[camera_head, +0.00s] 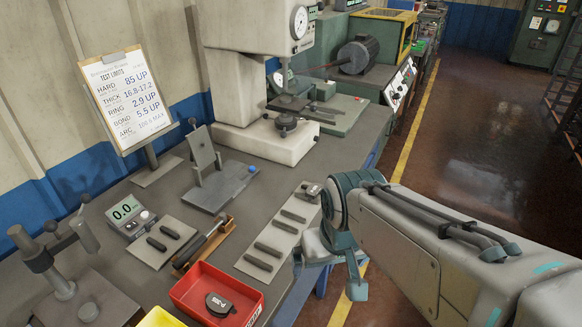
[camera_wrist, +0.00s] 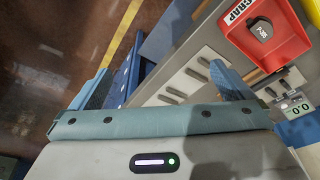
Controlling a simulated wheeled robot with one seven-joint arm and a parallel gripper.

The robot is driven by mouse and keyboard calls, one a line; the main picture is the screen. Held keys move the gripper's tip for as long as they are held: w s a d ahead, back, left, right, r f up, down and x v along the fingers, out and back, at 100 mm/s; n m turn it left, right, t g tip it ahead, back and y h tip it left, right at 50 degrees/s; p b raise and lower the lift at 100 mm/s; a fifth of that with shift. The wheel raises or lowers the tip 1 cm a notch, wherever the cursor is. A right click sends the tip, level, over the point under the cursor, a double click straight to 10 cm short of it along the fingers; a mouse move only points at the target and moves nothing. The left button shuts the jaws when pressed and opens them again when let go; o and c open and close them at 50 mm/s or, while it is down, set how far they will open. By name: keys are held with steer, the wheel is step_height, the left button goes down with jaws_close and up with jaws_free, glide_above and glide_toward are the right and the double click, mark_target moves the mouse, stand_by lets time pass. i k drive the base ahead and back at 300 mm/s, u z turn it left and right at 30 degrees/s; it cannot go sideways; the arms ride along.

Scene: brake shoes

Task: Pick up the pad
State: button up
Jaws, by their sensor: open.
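Several dark pads lie in view, and I cannot tell which one the task means. One pad with white lettering (camera_head: 220,304) lies in the red tray (camera_head: 182,290); it also shows in the wrist view (camera_wrist: 262,29). Several narrow dark pads (camera_head: 268,249) lie in a row on a pale strip (camera_head: 250,252) near the bench's front edge. In the wrist view this row (camera_wrist: 173,98) shows beyond my fingers. My gripper (camera_head: 328,271) is open and empty, at the bench's front edge, right of the strip and apart from every pad.
The red tray's wall reads SCRAP. A yellow tray (camera_head: 160,318) is beside it. A digital gauge (camera_head: 130,215), a wooden-based tool (camera_head: 204,244), a grey angled stand (camera_head: 205,165) and a tall dial tester (camera_head: 270,120) stand on the bench. Open floor (camera_head: 470,150) lies right.

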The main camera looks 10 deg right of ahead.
mark_target(313, 190)
steer(key=k, duration=0.55)
steer(key=z, duration=1)
steer(key=i, duration=0.65)
steer(key=z, duration=0.45)
steer(key=i, duration=0.75)
steer(key=u, duration=0.8)
steer(key=i, duration=0.55)
steer(key=u, duration=0.65)
